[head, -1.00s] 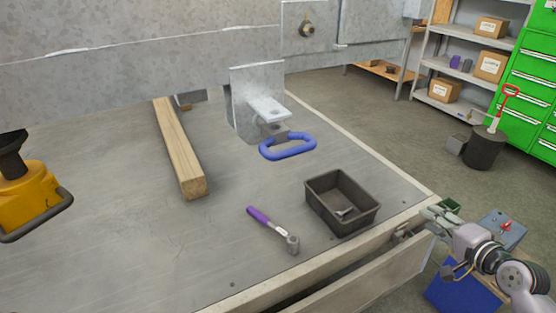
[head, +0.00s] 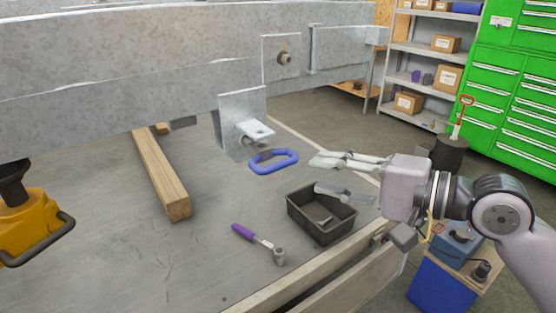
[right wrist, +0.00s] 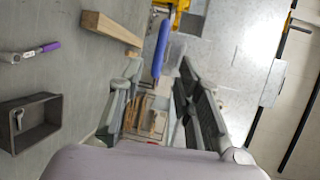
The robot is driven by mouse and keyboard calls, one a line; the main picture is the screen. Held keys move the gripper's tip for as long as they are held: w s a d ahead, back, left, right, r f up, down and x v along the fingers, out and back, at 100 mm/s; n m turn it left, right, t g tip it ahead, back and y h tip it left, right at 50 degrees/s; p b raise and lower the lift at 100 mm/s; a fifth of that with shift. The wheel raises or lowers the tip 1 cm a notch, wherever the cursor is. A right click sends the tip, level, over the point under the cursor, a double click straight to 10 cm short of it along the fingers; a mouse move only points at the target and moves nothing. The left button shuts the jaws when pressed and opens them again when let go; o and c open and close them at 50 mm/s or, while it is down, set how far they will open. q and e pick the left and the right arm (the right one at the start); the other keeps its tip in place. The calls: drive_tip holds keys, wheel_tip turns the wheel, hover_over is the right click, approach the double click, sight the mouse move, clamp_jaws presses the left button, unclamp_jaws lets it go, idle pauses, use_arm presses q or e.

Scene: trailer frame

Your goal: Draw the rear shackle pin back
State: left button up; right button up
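A blue oblong loop handle (head: 273,161) sits at a pale bracket (head: 243,118) under the grey trailer beam; a grey part joins the two. I cannot tell whether this loop belongs to the rear shackle pin. A brownish bolt end (head: 284,58) shows on a plate on the beam. My right gripper (head: 316,174) is open and empty, just right of the loop, its fingers toward it. In the right wrist view, the loop (right wrist: 161,48) appears edge-on ahead of the gap between the spread fingers (right wrist: 160,72), not visibly touched. My left gripper is out of view.
A dark tray (head: 308,222) with a metal piece inside lies below my right gripper. A purple-handled ratchet (head: 256,240) and a wooden beam (head: 162,178) lie on the table. A yellow device (head: 28,212) stands at left. Shelves and green drawers are behind.

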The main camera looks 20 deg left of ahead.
sight(283, 166)
drive_tip(key=p+x, duration=0.1)
drive_tip(key=x, duration=0.9)
drive_tip(key=shift+a+r+p, duration=0.1)
drive_tip(key=shift+p, duration=0.2)
clamp_jaws()
